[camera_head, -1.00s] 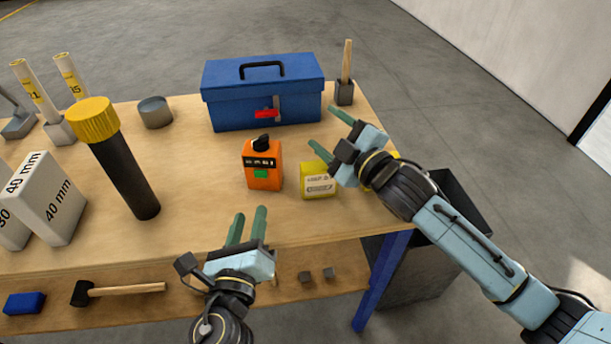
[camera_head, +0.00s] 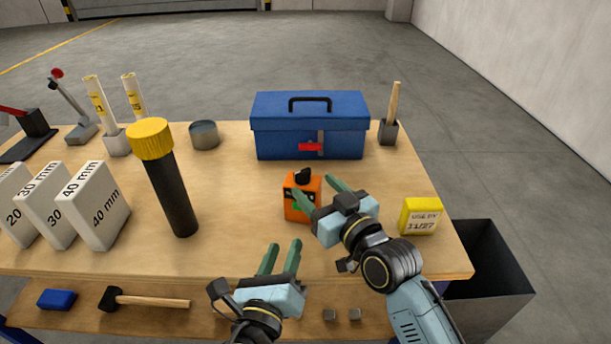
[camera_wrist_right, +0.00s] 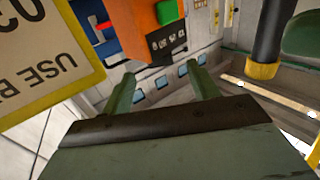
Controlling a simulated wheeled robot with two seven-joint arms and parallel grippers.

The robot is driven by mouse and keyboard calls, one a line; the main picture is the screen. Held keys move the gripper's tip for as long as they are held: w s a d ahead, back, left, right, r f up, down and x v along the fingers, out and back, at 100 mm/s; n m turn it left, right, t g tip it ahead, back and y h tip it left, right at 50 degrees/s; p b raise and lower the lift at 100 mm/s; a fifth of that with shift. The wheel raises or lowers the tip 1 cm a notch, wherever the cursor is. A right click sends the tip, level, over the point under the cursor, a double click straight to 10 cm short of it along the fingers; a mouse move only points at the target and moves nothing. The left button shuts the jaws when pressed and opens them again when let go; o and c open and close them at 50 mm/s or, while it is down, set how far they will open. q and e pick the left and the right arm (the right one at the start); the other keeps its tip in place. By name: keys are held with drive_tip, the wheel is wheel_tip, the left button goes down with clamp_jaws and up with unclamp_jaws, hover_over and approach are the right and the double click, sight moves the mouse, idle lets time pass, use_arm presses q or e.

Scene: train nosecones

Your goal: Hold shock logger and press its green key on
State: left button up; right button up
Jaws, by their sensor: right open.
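The orange shock logger (camera_head: 291,212) stands upright on the bench, with a black knob on top. Its green key is partly hidden behind a finger of my right gripper in the head view. In the right wrist view the logger (camera_wrist_right: 142,38) and its green key (camera_wrist_right: 167,12) lie ahead of the fingertips. My right gripper (camera_head: 316,190) is open, its fingers pointing at the logger; nothing is between them in the wrist view (camera_wrist_right: 163,84). I cannot tell whether a finger touches the logger. My left gripper (camera_head: 283,247) is open and empty near the front edge, in front of the logger.
A yellow label box (camera_head: 420,217) stands near the right edge, beside my right gripper. A blue toolbox (camera_head: 310,133) is behind the logger. A black tube with yellow cap (camera_head: 172,190) and white blocks (camera_head: 95,205) stand left. A dark bin (camera_head: 490,275) is right of the bench.

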sight(304, 175)
drive_tip(key=x, duration=0.5)
drive_tip(key=shift+w+a, duration=0.15)
drive_tip(key=shift+w, duration=0.2)
drive_tip(key=c, duration=1.2)
use_arm(q)
clamp_jaws()
use_arm(e)
drive_tip(key=shift+c, duration=0.2)
idle(0.5)
